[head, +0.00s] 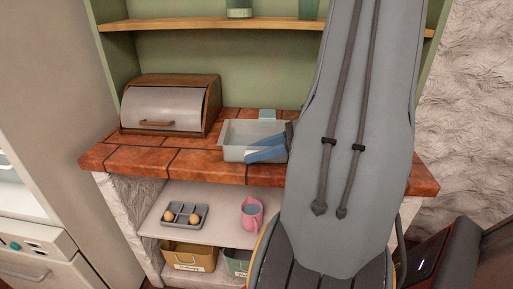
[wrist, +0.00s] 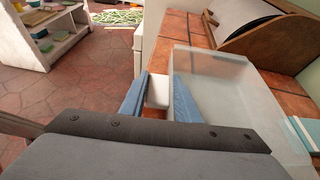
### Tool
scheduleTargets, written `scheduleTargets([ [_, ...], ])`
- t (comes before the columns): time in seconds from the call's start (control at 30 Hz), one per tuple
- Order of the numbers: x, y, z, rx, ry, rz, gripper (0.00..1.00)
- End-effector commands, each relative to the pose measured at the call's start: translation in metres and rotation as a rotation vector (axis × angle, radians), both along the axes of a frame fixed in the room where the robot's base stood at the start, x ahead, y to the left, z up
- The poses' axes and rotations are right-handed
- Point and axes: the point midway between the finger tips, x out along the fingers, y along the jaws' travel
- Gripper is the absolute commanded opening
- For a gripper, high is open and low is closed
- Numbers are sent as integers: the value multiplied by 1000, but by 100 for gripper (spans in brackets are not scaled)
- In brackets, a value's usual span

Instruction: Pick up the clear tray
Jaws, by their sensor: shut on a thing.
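The clear tray (head: 238,153) is a shallow, see-through box at the front of the tiled counter, left of my arm. It also shows in the wrist view (wrist: 225,75), to the right of the fingers. My gripper (wrist: 160,82) has two blue fingers, with a small whitish part between them at the tray's near side. It is shut on the tray there. In the head view my gripper (head: 252,156) lies across the tray's front right. I cannot tell whether the tray's base touches the counter.
A wooden bread box (head: 170,106) stands left of the tray on the tiled counter (head: 120,157). A shelf above holds green vessels. The shelf below holds a grey egg tray (head: 196,216) and a pink jug (head: 252,214). My arm hides the counter's right part.

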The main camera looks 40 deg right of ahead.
Motion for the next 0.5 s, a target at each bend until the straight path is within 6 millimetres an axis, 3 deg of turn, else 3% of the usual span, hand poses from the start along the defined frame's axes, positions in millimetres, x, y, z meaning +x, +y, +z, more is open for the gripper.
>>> scheduleTargets([
  [0.27,0,-1,18,-4,-2,1,2],
  [0.5,1,-1,60,-5,-4,0,2],
])
